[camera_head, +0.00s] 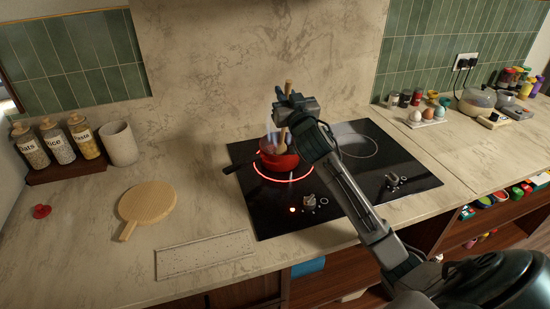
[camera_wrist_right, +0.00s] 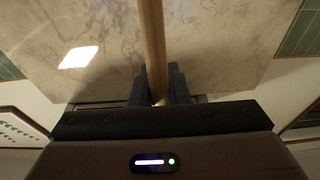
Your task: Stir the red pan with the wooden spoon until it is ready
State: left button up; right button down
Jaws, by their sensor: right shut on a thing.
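The red pan (camera_head: 276,160) sits on the glowing front-left ring of the black cooktop (camera_head: 262,208), its dark handle pointing left. Pale steam or vapour rises from it. My right gripper (camera_head: 288,104) is above the pan, shut on the wooden spoon (camera_head: 283,136). The spoon is close to upright, its top end above the fingers and its lower part reaching down into the pan. In the right wrist view the spoon's handle (camera_wrist_right: 153,45) stands between the two dark fingers (camera_wrist_right: 158,88). The pan's contents are mostly hidden by my gripper and the vapour. My left gripper is out of view.
Left are a round wooden board (camera_head: 148,202), a red lid-like piece (camera_head: 41,211), labelled jars (camera_head: 85,140) and a pale crock (camera_head: 120,143). A speckled slab (camera_head: 205,254) lies at the front.

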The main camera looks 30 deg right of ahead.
jog(key=shift+w+a, duration=0.1)
jog(key=r+p, duration=0.2)
jog(key=s+r+p, duration=0.1)
jog(key=r+p, duration=0.1)
jog(key=r, duration=0.1)
jog(key=r+p, duration=0.1)
jog(key=r, duration=0.1)
jog(key=shift+s+a+r+p, duration=0.15)
jog(key=shift+s+r+p, duration=0.1)
jog(key=shift+p, duration=0.15)
notch_tip(320, 180, up, 5)
jog(key=p, duration=0.4)
jog(key=shift+f, duration=0.1)
